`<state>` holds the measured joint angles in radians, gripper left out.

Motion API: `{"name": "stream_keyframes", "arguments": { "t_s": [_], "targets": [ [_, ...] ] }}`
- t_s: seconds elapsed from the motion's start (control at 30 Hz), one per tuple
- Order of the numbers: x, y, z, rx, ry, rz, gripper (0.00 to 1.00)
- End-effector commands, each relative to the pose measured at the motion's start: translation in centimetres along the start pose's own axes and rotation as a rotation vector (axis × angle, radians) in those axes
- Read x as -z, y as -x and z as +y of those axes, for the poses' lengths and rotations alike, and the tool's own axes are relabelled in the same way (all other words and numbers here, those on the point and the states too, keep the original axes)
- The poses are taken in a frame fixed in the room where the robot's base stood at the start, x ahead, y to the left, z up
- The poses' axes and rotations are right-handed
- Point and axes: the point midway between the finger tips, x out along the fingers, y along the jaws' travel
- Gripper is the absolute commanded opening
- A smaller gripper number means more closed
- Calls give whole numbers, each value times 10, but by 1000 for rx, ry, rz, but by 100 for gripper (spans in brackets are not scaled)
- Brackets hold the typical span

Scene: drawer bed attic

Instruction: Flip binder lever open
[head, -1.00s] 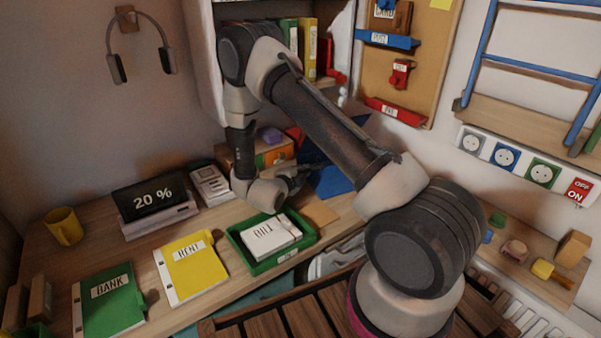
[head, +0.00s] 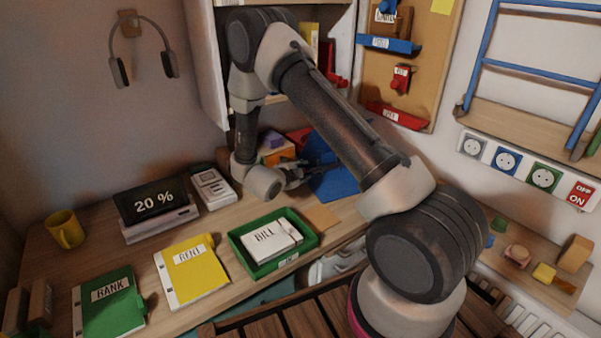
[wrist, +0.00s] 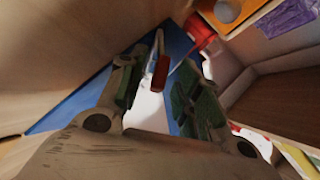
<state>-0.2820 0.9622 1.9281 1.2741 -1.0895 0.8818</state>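A blue binder (head: 335,182) stands at the back of the desk, below the shelf. In the wrist view its blue cover (wrist: 78,98) and a pale inner surface show. A thin metal lever with a red tip (wrist: 161,72) rises in front of it, seemingly the binder lever. My gripper (head: 318,170) is at the binder's left side. In the wrist view my gripper (wrist: 160,88) is open, its fingers on either side of the lever. The left finger is close to the lever; I cannot tell whether they touch. The lever's base is partly hidden.
An orange box (head: 277,153) stands just left of the binder. A green tray (head: 297,258) holds a white binder marked BILL (head: 268,238). A yellow RENT binder (head: 192,272) and a green BANK binder (head: 110,305) lie on the desk. The shelf unit (head: 203,60) is above.

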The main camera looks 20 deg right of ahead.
Motion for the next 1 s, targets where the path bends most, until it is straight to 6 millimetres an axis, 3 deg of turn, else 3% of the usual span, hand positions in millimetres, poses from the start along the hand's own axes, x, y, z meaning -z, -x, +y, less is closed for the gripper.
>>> {"name": "stream_keyframes", "arguments": {
  "t_s": [0.17,0.5,0.7,1.0],
  "targets": [
    [-1,10,0,1,1,-2,34],
    [-1,81,0,2,1,-4,34],
    [-1,112,0,1,1,-2,34],
    [0,120,0,0,0,1,34]
  ]
}}
